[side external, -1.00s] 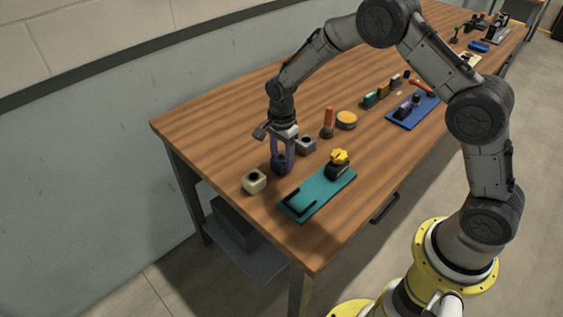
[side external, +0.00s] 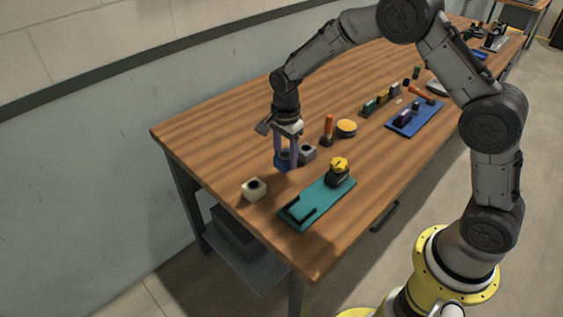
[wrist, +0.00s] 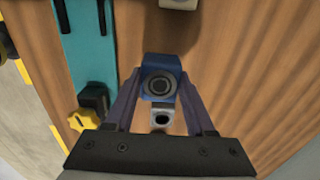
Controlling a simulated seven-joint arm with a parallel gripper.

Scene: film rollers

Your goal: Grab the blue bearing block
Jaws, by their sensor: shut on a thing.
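The blue bearing block (side external: 281,161) is between the fingers of my gripper (side external: 286,164), near the left part of the wooden table. In the wrist view, the blue block (wrist: 161,70) shows its round dark bore facing the camera, with a finger of my gripper (wrist: 160,88) on each side. My gripper is shut on it. The block appears slightly above the table, though its underside is hard to see. A grey block (side external: 307,153) is close to its right; it also shows in the wrist view (wrist: 160,118). A cream block (side external: 254,190) sits apart toward the near left.
A teal plate (side external: 318,206) with a black bracket and a yellow knob (side external: 340,163) lies to the right. An orange-handled tool (side external: 328,128) and a yellow-topped round tin (side external: 346,128) stand behind. A blue plate (side external: 414,120) with parts lies farther along. The table's far-left area is clear.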

